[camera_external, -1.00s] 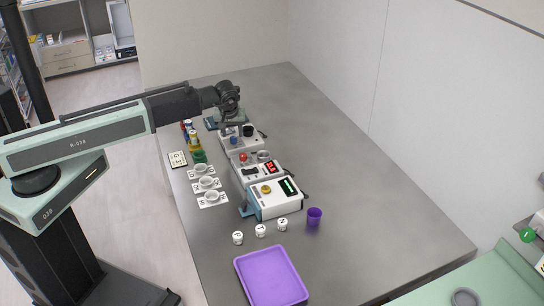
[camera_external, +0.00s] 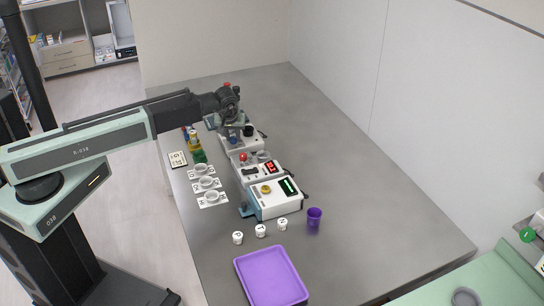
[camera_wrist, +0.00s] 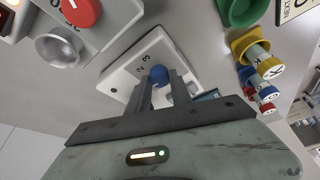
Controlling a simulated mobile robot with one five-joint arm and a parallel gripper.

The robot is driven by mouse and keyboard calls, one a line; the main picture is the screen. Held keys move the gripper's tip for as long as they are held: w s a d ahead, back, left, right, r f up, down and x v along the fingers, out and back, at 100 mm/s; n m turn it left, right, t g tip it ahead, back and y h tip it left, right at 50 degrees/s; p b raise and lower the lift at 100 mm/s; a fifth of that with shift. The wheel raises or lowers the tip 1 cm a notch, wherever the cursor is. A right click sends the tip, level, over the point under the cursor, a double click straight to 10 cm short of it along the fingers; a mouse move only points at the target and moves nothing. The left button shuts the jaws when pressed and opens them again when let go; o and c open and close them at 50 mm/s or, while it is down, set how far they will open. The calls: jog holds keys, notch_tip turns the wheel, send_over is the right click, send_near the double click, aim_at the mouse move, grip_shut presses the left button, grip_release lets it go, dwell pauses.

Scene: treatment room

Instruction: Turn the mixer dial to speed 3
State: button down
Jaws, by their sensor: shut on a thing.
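The mixer (camera_external: 254,143) is a white box at the far end of the row of devices, with a blue dial (camera_external: 232,140) and a dark round part on top. In the wrist view the blue dial (camera_wrist: 159,75) sits on the mixer's white panel (camera_wrist: 130,76), with the marks 2 and 3 showing beside it. My gripper (camera_wrist: 159,79) has its two fingers on either side of the dial, shut on it. The external view shows my gripper (camera_external: 232,134) low over the mixer. The dial's pointer cannot be made out, and the fingers hide part of the panel.
Next to the mixer is a device with a red button (camera_wrist: 81,10) and a metal cup (camera_wrist: 58,49). A white device with a yellow knob (camera_external: 266,189) is nearer. The table's right side (camera_external: 370,190) is clear.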

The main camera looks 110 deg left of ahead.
jog(key=m+t, duration=0.1)
jog(key=m, duration=0.3)
jog(key=shift+s+d+m+t, duration=0.1)
jog(key=shift+s+m+t, duration=0.05)
jog(key=shift+m+t, duration=0.2)
jog(key=m+t, duration=0.1)
jog(key=m, duration=0.3)
jog(key=shift+s+t, duration=0.1)
jog(key=shift+t, duration=0.25)
jog(key=m, duration=0.2)
jog(key=m+t+h, duration=0.1)
jog(key=m, duration=0.1)
jog(key=shift+s+a+m+t, duration=0.1)
jog(key=shift+a+m+t, duration=0.1)
jog(key=shift+m+t, duration=0.15)
jog(key=shift+m+t+h, duration=0.25)
jog(key=shift+m+h, duration=0.55)
jog(key=shift+m, duration=1.1)
jog(key=c, duration=1.2)
grip_release()
jog(key=shift+o, duration=0.2)
jog(key=shift+r, duration=0.1)
